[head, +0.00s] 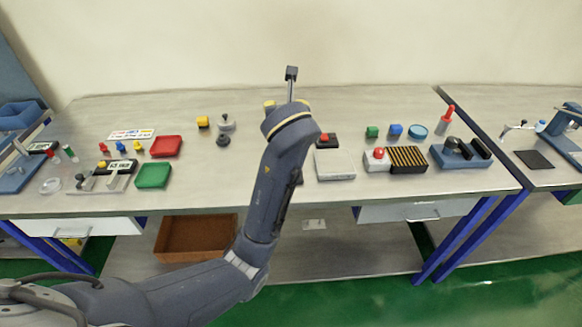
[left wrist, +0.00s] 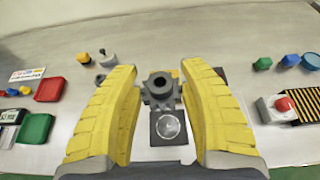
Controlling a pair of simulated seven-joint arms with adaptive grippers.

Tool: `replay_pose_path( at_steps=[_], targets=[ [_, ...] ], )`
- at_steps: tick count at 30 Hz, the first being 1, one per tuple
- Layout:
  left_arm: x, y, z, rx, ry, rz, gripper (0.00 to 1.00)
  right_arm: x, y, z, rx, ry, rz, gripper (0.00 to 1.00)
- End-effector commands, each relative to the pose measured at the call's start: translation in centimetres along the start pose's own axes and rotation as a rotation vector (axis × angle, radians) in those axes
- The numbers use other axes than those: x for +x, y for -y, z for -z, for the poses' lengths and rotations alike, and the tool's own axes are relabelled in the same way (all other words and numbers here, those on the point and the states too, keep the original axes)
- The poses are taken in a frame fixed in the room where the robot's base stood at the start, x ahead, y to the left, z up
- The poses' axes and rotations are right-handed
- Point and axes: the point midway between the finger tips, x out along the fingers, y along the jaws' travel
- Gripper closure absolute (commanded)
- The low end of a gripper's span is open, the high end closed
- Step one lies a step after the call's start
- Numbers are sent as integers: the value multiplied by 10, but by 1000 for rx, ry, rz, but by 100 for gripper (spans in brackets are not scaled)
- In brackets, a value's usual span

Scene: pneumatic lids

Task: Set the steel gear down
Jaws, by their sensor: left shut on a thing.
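My left gripper (head: 285,105) reaches over the middle of the table, its fingers mostly hidden behind my wrist in the head view. In the left wrist view its two yellow finger pads (left wrist: 158,95) are shut on the steel gear (left wrist: 160,88), a grey toothed part with a dark round hole. The gear is held between the pads near their tips. Just below it in that view is a dark square block with a round clear disc (left wrist: 168,128). The gear is hidden by my arm in the head view. My right gripper is not in view.
To the left lie a red tray (head: 166,146), a green tray (head: 153,175) and a yellow block (head: 203,121). To the right are a grey box (head: 334,165), a red button (head: 379,154) and a black-striped block (head: 407,158). A post (head: 291,80) stands behind. Bare table shows between them.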

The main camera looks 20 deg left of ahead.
Motion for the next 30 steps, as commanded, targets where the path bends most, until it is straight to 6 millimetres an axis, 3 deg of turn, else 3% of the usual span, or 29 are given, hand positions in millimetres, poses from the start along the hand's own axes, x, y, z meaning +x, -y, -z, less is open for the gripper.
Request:
replay_pose_path(
  at_steps=[16,21,30],
  targets=[
    [45,-1,108,4,-2,-1,95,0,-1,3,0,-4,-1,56],
    [52,0,127,2,0,1,95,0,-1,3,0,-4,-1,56],
    [59,0,143,2,0,0,95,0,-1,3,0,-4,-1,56]
  ],
)
